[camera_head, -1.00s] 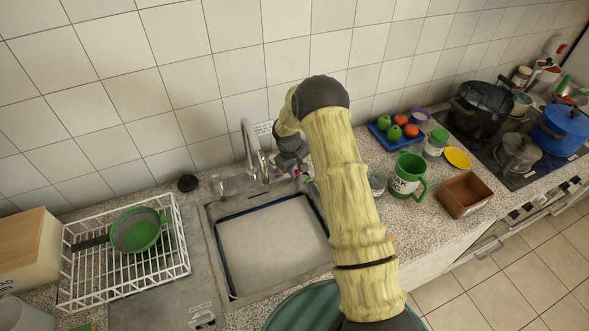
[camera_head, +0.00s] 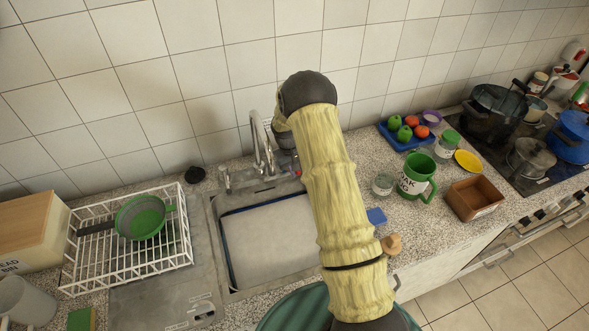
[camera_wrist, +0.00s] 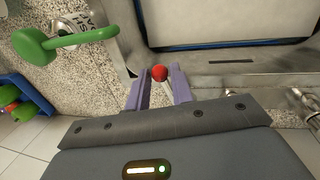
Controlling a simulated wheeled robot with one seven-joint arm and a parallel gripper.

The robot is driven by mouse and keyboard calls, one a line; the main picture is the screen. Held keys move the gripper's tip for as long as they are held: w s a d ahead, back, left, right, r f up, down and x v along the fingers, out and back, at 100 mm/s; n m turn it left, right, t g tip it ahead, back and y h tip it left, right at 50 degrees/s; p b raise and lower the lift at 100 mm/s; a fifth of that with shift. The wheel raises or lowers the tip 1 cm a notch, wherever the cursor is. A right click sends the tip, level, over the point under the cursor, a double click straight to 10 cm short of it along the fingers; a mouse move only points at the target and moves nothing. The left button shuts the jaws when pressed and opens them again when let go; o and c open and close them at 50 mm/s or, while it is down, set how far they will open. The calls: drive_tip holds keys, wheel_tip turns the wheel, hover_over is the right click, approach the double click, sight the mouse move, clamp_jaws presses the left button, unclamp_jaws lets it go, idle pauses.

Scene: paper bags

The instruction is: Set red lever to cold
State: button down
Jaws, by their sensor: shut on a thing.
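The red lever's round knob (camera_wrist: 160,73) shows in the wrist view between the two purple fingertips of my gripper (camera_wrist: 159,88). The fingers are shut on the lever, and its pale stem runs down between them. In the head view my arm hides most of the gripper, and only a small red spot (camera_head: 299,172) of the lever shows to the right of the faucet (camera_head: 262,150). The hot and cold marks cannot be read.
The sink basin (camera_head: 221,262) lies in front of the faucet. The tiled wall is close behind.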

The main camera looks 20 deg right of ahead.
drive_tip(key=c, duration=1.2)
unclamp_jaws()
drive_tip(key=shift+c, duration=0.2)
drive_tip(key=shift+r, duration=0.15)
